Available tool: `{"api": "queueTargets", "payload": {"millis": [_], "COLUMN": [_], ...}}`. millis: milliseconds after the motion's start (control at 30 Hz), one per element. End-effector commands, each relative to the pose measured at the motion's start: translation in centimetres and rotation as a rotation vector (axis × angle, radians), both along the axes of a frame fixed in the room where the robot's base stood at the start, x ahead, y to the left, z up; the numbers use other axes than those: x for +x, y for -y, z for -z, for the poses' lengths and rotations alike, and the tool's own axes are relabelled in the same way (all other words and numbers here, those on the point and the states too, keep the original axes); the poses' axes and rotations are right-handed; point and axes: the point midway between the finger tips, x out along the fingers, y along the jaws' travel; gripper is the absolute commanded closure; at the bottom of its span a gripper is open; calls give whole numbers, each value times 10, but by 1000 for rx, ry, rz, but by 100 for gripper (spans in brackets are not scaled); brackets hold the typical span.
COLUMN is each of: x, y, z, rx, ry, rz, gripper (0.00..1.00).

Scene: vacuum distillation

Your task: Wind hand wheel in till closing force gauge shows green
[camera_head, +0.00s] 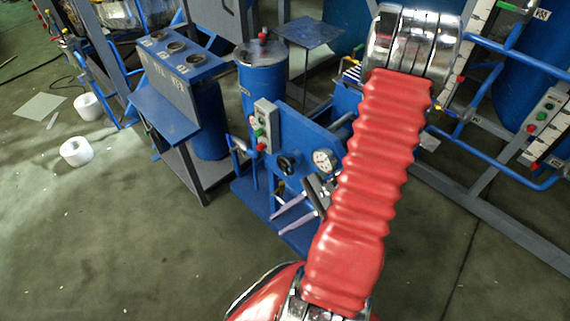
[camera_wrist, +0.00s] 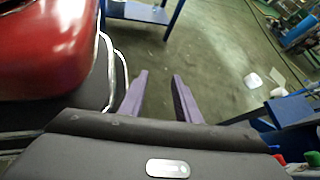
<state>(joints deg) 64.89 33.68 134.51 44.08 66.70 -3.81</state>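The black hand wheel (camera_head: 289,163) sits on the front of a blue panel in the middle of the head view. The round white-faced gauge (camera_head: 324,160) is just right of it on the same panel. Its needle and coloured zones are too small to read. My gripper (camera_head: 274,222) is below the wheel and gauge, in front of the panel, apart from the wheel. In the wrist view its two purple fingers (camera_wrist: 158,76) are spread with only floor between them. The wheel and gauge cannot be made out in the wrist view.
A grey button box (camera_head: 265,125) stands left of the wheel. A blue tank (camera_head: 262,75) is behind it, and a blue bench (camera_head: 165,105) is to the left. Pipe frames (camera_head: 500,200) stand at the right. White rolls (camera_head: 76,152) lie on the left floor; the front-left floor is clear.

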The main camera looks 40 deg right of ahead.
Motion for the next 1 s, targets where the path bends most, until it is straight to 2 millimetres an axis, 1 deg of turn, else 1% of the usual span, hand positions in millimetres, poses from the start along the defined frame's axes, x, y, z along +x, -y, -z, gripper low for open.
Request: {"api": "queueTargets", "payload": {"millis": [33, 267, 467, 567, 667, 733, 800, 900, 1000], "x": [1, 13, 25, 31, 36, 39, 41, 44, 45], "y": [3, 22, 50, 71, 98, 120, 140, 162, 174], "z": [6, 26, 45, 56, 67, 72, 74, 71, 67], "rx": [46, 229, 376, 442, 501, 528, 537, 536, 529], "ry": [-1, 22, 64, 98, 146, 191, 235, 292, 330], "rz": [57, 319, 567, 705, 862, 966, 1048, 1123, 1159], "gripper": [70, 70, 70, 70, 70, 70, 70, 70, 70]}}
